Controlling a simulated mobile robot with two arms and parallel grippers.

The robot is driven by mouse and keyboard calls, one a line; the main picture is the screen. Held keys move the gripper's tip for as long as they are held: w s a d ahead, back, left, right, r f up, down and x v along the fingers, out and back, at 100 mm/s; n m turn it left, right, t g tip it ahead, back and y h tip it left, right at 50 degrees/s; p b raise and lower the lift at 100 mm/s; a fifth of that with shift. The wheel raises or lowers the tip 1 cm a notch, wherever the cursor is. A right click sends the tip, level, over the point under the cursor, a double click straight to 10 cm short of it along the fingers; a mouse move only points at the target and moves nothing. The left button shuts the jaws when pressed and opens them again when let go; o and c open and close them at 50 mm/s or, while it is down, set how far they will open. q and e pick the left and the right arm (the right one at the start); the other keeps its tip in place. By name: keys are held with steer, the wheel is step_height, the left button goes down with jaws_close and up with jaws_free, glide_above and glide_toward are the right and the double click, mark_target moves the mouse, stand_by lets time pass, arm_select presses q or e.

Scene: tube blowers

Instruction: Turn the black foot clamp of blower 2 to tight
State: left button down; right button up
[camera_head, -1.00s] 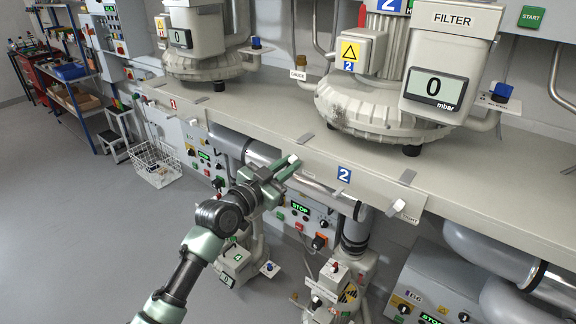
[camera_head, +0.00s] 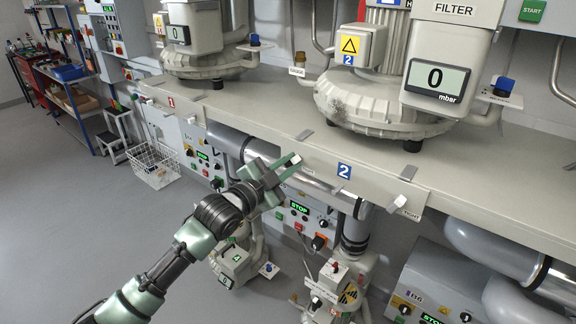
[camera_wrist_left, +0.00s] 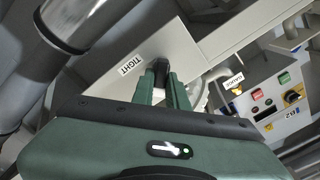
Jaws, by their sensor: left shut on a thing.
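Blower 2 (camera_head: 375,105) stands on the bench, above the blue 2 sign (camera_head: 344,171) on the bench's front face. My left gripper (camera_head: 290,164) is at that front face, to the left of the sign. In the left wrist view my left gripper (camera_wrist_left: 161,84) is shut on the black foot clamp (camera_wrist_left: 160,68), a small dark piece between the fingertips. A TIGHT label (camera_wrist_left: 130,63) is beside the clamp, at its left in that view. In the head view the gripper hides the clamp. My right gripper is not in view.
Below the bench (camera_head: 470,190) run large silver pipes (camera_head: 490,250). A control box (camera_head: 440,290) stands at the lower right. A white wire basket (camera_head: 155,163) is on the floor at left. The grey floor (camera_head: 90,220) at left is clear.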

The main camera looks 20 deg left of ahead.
arm_select(q)
steer(key=m, duration=0.4)
steer(key=shift+d+f+m, duration=0.1)
steer(key=shift+f+m, duration=0.1)
steer(key=shift+m, duration=0.2)
steer(key=shift+f+m+p, duration=0.2)
steer(key=shift+m+p, duration=0.1)
steer(key=shift+m, duration=1.6)
steer(key=c, duration=1.4)
jaws_free()
steer(key=shift+s, duration=0.1)
steer(key=b+v, duration=0.2)
steer(key=v, duration=0.5)
steer(key=shift+s+b, duration=0.3)
steer(key=shift+f, duration=0.1)
